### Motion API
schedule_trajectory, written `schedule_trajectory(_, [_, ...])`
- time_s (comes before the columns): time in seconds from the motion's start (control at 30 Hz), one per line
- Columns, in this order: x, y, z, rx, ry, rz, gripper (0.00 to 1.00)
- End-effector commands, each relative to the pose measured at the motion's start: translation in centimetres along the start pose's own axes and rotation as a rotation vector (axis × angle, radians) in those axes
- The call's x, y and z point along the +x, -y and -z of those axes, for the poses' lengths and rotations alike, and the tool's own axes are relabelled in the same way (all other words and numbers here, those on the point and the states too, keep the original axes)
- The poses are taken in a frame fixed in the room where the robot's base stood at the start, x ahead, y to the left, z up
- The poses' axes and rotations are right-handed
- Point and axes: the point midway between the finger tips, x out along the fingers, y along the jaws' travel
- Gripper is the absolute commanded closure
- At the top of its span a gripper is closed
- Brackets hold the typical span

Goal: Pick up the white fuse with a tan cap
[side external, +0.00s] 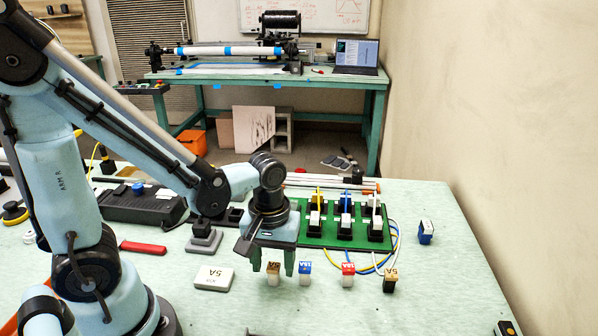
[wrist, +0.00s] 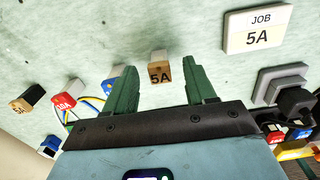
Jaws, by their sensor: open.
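The white fuse with a tan cap (side external: 273,274) stands on the table below my gripper (side external: 273,266), its cap marked 5A. In the wrist view the same fuse (wrist: 159,70) shows its tan 5A face and a pale body behind, in the gap between the two green fingers. My gripper (wrist: 160,76) is open, with a finger on each side of the fuse and visible space at both sides. Whether the fingertips reach down level with the fuse is hard to tell.
A blue-capped fuse (side external: 305,272) stands close to the right finger. A red-capped fuse (side external: 347,275) and a tan-capped black fuse (side external: 390,280) stand further right. The JOB 5A plate (side external: 213,278) lies left. A green fuse board (side external: 335,236) with wires is behind.

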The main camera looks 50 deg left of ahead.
Motion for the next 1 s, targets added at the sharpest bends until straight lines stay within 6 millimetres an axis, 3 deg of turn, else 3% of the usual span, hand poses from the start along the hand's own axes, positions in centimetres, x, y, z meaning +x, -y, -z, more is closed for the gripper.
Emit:
schedule_trajectory(0.2, [1.7,0.0,0.0,0.0,0.0,0.0,0.45])
schedule_trajectory(0.57, [2.0,0.0,0.0,0.001,0.0,0.0,0.46])
schedule_trajectory(0.9, [2.0,0.0,0.0,0.001,0.0,0.0,0.98])
schedule_trajectory(1.0, [2.0,0.0,0.0,0.001,0.0,0.0,1.0])
